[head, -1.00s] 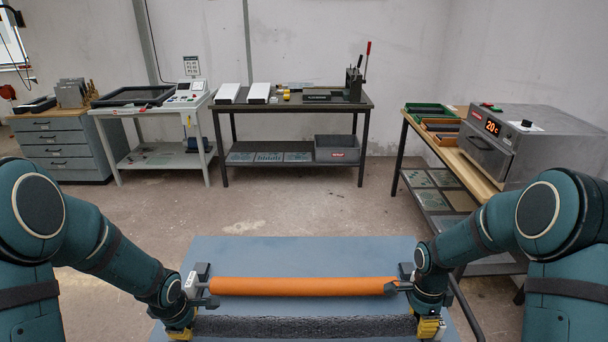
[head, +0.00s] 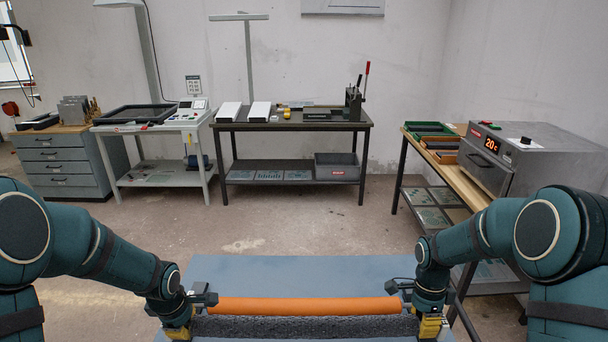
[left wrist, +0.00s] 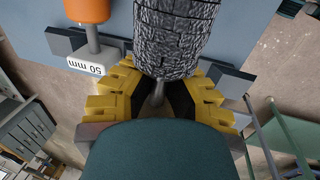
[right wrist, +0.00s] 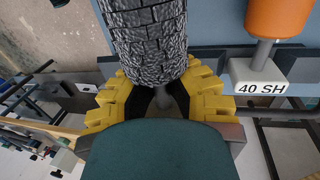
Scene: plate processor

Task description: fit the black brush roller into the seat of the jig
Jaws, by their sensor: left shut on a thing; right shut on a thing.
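The black brush roller (head: 305,327) lies crosswise at the bottom of the head view, level between my grippers. Its textured end fills the upper middle of the left wrist view (left wrist: 177,35) and right wrist view (right wrist: 146,40). My left gripper (head: 180,331) is shut on its left end shaft (left wrist: 157,92). My right gripper (head: 430,326) is shut on its right end shaft (right wrist: 163,95). An orange roller (head: 305,304) lies parallel just behind it. Dark jig blocks (left wrist: 64,41) stand at the ends; I cannot tell whether the brush shafts touch a seat.
The blue-grey worktop (head: 300,268) behind the orange roller is clear. An oven (head: 520,160) stands on a bench at right; a dark table (head: 290,127) stands at the back.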

